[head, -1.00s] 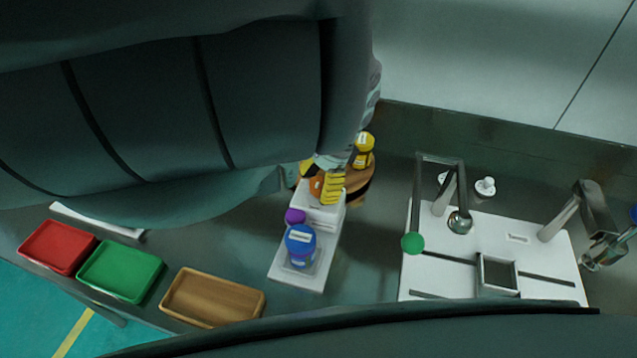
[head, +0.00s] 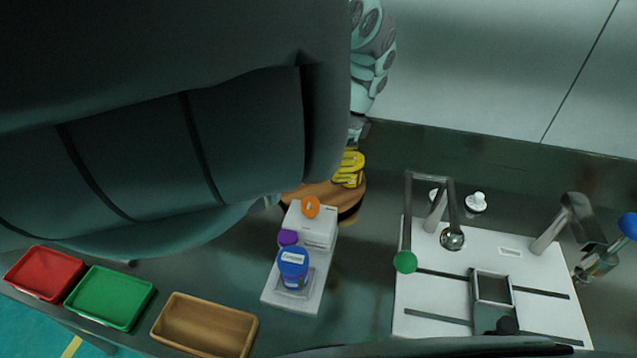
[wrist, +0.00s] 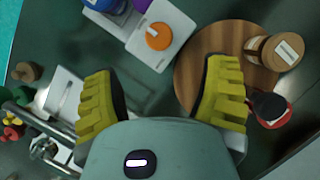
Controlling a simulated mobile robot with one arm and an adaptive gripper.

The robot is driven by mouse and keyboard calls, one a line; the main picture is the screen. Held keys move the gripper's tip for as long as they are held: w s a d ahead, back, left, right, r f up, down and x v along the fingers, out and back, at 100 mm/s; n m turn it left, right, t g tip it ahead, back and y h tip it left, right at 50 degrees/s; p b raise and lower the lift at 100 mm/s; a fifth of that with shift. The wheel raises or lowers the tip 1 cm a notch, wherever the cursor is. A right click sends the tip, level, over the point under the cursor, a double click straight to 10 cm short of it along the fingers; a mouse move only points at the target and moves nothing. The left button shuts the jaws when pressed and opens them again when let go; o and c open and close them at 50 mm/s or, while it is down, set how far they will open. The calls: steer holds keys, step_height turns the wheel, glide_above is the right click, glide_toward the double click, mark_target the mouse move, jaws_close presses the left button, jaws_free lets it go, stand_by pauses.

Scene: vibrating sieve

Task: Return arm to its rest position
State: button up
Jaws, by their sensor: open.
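My gripper (wrist: 163,68) shows in the wrist view with its two yellow ridged fingers spread wide. Nothing is between the fingers, which hang above the bench. In the head view my large dark arm covers the upper left, and the grey-green wrist part bends down at the top middle. The fingers are hard to tell from the yellow there. A white scale-like device (head: 318,228) with an orange knob (head: 311,207) stands below the wrist. The orange knob also shows ahead of the fingers in the wrist view (wrist: 158,36).
A blue-lidded jar (head: 293,264) stands on the white device, with a purple item (head: 288,238) beside it. A round wooden stand (head: 318,192) is behind. Red (head: 45,273), green (head: 110,297) and wooden (head: 205,325) trays sit left. The white-plated apparatus (head: 440,290) is right.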

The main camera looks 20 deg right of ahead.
steer(key=shift+d+r, duration=0.25)
steer(key=shift+r, duration=0.4)
